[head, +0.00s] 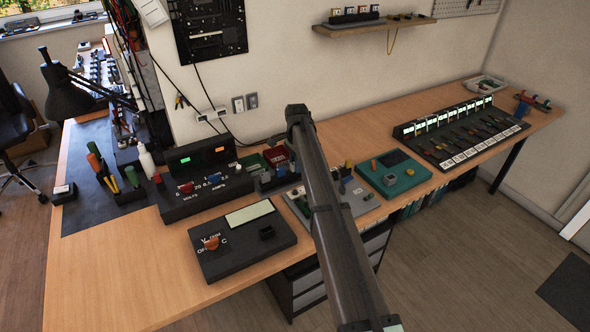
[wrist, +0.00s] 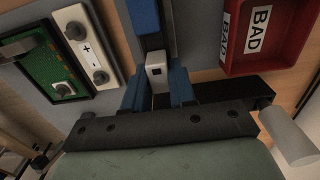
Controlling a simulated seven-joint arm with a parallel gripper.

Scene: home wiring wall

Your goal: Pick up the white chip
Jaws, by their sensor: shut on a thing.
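In the wrist view my gripper (wrist: 156,86) has its two blue fingers closed on a small white chip (wrist: 155,72) with a dark square on its face. The chip sits between the fingertips, above a grey surface with a blue strip beyond it. I cannot tell whether the chip touches what lies beneath it. In the head view my arm hides the gripper and the chip.
A red bin marked BAD (wrist: 290,45) is right of the fingers. A white block with plus and minus marks (wrist: 84,45) and a green board (wrist: 45,70) are at left. The bench also bears a meter (head: 243,240), a power supply (head: 203,178) and a teal unit (head: 394,173).

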